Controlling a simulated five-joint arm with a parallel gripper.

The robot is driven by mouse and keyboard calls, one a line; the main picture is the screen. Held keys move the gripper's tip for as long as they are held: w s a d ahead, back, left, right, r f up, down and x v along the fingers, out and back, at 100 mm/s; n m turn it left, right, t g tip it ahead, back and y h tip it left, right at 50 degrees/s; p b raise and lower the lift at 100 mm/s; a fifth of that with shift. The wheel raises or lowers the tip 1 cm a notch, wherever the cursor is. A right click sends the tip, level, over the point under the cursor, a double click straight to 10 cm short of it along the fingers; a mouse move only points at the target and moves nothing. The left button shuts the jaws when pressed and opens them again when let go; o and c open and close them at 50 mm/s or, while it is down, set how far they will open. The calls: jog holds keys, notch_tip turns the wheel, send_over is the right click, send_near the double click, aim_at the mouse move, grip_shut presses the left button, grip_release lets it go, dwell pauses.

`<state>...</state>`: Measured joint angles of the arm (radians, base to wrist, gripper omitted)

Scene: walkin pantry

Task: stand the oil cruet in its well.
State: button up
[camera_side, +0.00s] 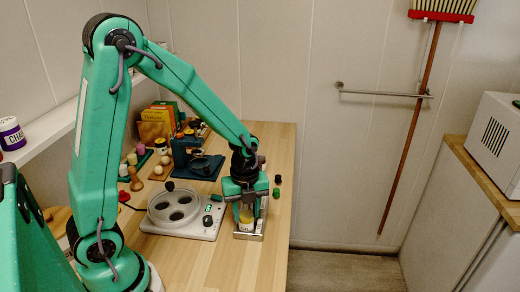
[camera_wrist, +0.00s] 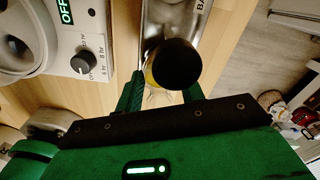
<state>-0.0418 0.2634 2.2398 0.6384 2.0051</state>
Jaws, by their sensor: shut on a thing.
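My gripper (camera_side: 246,204) points down at the right part of the wooden table. It is shut on the oil cruet (camera_side: 246,216), a small yellow bottle that looks upright between the fingers. In the wrist view the cruet's dark round top (camera_wrist: 178,64) shows, with a strip of yellow body beside it, and my gripper (camera_wrist: 163,94) closes around it. A shiny metal caddy (camera_side: 250,235) is directly below the cruet; in the wrist view the caddy (camera_wrist: 160,12) carries a label, partly cut off, reading "BA". The well and the cruet's base are hidden, so I cannot tell whether the cruet is seated.
A pale appliance (camera_side: 180,212) with a round tray of dark holes and a dial stands close to the left of the caddy. A dark blue stand (camera_side: 196,163) and several jars and boxes are behind. Small green-and-black items (camera_side: 277,187) lie right. The front table is clear.

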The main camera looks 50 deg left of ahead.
jog(key=shift+f, duration=0.1)
jog(key=o, duration=1.1)
jog(key=shift+c, duration=0.2)
notch_tip(320, 180, up, 12)
dwell(0.7)
